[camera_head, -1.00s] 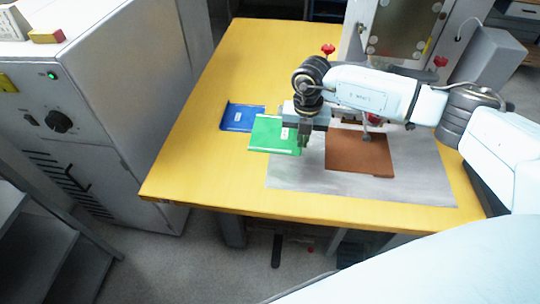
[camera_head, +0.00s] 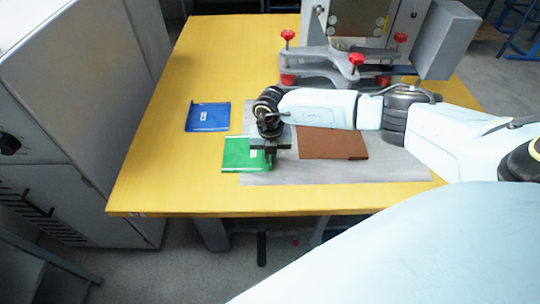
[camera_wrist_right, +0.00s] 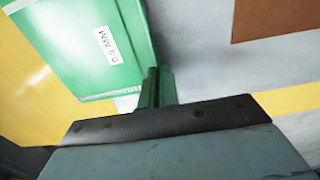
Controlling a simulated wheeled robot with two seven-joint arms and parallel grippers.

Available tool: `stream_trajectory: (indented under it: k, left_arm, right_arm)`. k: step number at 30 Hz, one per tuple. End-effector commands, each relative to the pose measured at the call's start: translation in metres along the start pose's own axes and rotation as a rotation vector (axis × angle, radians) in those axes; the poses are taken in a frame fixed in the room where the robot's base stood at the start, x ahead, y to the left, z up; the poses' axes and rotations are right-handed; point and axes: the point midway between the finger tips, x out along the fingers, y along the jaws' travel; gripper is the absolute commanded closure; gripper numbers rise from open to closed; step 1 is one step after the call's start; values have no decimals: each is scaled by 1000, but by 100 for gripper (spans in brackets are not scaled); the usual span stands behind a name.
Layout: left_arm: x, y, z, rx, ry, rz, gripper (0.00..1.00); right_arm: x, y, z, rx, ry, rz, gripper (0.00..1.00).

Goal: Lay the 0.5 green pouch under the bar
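The green pouch (camera_head: 245,155) lies flat in line with the left edge of the grey mat; its label reads 0.5 MM, and it also shows in the wrist view (camera_wrist_right: 80,45). My right gripper (camera_head: 270,158) is at the pouch's right edge. In the wrist view its fingers (camera_wrist_right: 155,88) are close together on that edge, shut on the pouch. Whether the pouch touches the table is hard to tell. A grey bar-like frame with red knobs (camera_head: 340,66) stands at the back, right of the pouch. My left gripper is not in view.
A blue pouch (camera_head: 208,117) lies on the yellow table (camera_head: 160,165), up and left of the green one. A brown sheet (camera_head: 333,144) lies on the grey mat (camera_head: 380,172), partly behind my right arm. A grey cabinet stands left.

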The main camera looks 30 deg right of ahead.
Motion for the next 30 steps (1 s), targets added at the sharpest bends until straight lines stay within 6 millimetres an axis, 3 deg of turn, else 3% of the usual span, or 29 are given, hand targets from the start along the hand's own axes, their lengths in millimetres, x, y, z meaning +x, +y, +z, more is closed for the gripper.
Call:
stream_trajectory:
  k: [8,14,23,26,30]
  left_arm:
    - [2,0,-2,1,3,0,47]
    - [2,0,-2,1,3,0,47]
    - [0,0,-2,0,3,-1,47]
    - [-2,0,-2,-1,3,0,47]
    - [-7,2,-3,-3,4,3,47]
  right_arm:
    - [2,0,0,0,-1,1,100]
    - [1,0,0,0,-1,2,75]
    - [-1,0,0,0,-1,2,75]
    - [-10,1,1,0,-2,3,75]
    - [-36,1,2,0,-4,5,75]
